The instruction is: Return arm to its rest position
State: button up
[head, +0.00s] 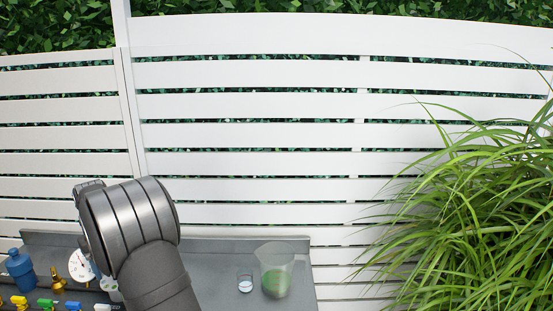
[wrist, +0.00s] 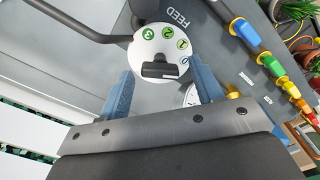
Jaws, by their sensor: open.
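My arm (head: 140,235) rises at the lower left of the head view, and its wrist hides the gripper there. In the wrist view my gripper (wrist: 163,88) is open, with two blue fingers set wide apart. A round white dial (wrist: 163,47) with green numbered marks and a dark bar handle (wrist: 166,70) shows between and beyond the fingers. I cannot tell how far the fingers are from it. The word FEED is printed on the grey panel beside the dial. Nothing is held between the fingers.
A clear beaker with green contents (head: 276,270) and a small glass (head: 245,284) stand on the grey bench (head: 215,246). A gauge (head: 81,266), a blue bottle (head: 20,267) and coloured valve handles (head: 44,303) are at left. Long grass (head: 480,210) fills the right.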

jog(key=n, duration=0.3)
jog(key=shift+n, duration=0.4)
notch_tip(320, 180, up, 11)
dwell(0.3)
notch_tip(320, 180, down, 11)
jog(key=shift+r, duration=0.15)
jog(key=shift+f+m, duration=0.2)
jog(key=shift+m, duration=2.1)
